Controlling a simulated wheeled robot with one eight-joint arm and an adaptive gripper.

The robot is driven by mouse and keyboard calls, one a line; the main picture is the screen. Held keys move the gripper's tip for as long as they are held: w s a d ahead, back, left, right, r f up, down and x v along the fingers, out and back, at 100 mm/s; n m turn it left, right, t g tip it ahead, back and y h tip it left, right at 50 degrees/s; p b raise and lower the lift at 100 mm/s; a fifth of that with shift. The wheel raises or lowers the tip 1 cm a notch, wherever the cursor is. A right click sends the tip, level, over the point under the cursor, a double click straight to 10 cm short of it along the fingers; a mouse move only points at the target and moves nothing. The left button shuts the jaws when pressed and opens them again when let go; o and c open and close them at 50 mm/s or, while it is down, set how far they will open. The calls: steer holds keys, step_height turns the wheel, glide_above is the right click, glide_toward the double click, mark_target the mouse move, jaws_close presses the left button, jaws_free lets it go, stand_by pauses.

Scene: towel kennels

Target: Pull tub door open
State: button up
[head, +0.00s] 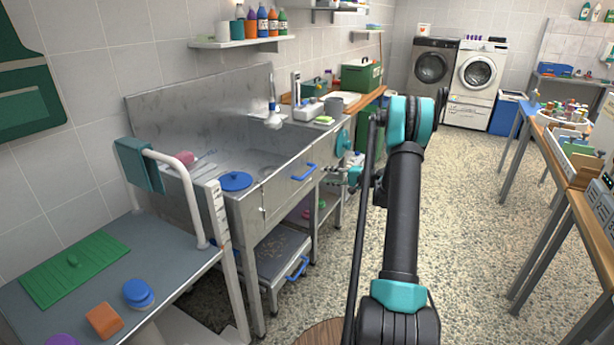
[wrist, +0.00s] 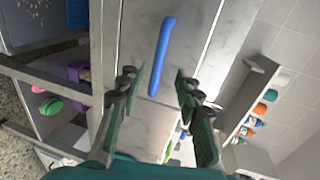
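The tub door (head: 284,190) is a flat grey metal panel on the front of the steel wash tub (head: 190,108). It looks closed. Its blue bar handle (head: 304,172) is near the panel's right end. In the wrist view the blue handle (wrist: 162,57) lies ahead of my gripper (wrist: 158,90), in line with the gap between the fingers. The fingers are spread apart with nothing between them. In the head view my gripper (head: 338,175) is to the right of the handle and appears apart from it.
A blue lid (head: 235,181) rests at the tub. A low step with a blue handle (head: 297,267) stands under it. A grey table (head: 120,290) with a green mat (head: 75,268) is at the left. Wooden-topped tables (head: 590,225) line the right. The floor (head: 465,220) between is clear.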

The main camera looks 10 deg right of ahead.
mark_target(307, 173)
steer(key=x, duration=1)
steer(key=shift+w+a, duration=0.15)
steer(key=shift+a, duration=0.05)
steer(key=shift+c, duration=0.3)
jaws_close()
